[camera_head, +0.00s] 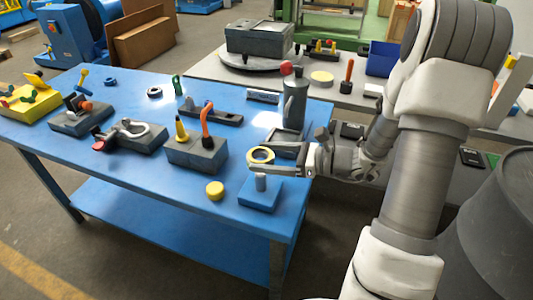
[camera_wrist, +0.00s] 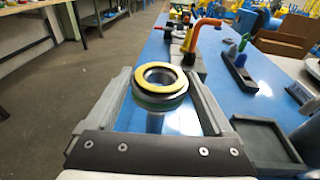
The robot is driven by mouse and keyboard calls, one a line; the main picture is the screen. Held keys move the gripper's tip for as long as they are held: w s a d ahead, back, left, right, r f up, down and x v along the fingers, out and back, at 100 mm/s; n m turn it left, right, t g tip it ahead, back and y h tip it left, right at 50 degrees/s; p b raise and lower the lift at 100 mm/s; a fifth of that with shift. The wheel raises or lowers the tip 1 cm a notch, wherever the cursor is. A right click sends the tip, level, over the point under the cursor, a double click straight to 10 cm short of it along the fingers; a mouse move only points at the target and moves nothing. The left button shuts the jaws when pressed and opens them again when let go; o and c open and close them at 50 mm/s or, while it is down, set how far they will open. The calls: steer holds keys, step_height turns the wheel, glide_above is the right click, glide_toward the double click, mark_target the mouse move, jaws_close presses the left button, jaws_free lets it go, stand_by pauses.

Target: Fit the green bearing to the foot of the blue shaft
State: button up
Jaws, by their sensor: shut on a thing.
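My gripper (camera_head: 280,168) is shut on a ring-shaped bearing (camera_head: 260,155), which I take for the green bearing. In the wrist view the bearing (camera_wrist: 160,84) sits between the two fingers, with a yellow upper face, a dark green lower side and an open bore. It is roughly level.
A yellow cap (camera_head: 215,190) lies left of the blue block. A grey block (camera_head: 197,155) with an orange bent handle and yellow cone stands further left. A shallow dark tray (camera_head: 287,143) and a grey cylinder (camera_head: 294,105) are behind. The blue table's (camera_head: 160,190) front edge is close.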

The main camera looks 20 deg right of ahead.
mark_target(267, 189)
steer(key=shift+f+b, duration=0.5)
steer(key=shift+f, duration=0.5)
steer(key=shift+f+b, duration=2.35)
steer(key=shift+f, duration=1.3)
stand_by(0.8)
steer(key=o, duration=1.5)
steer(key=shift+d, duration=0.1)
steer(key=p+v, duration=0.2)
steer(key=v, duration=1.5)
steer(key=shift+s+d, duration=0.1)
steer(key=shift+s, duration=0.05)
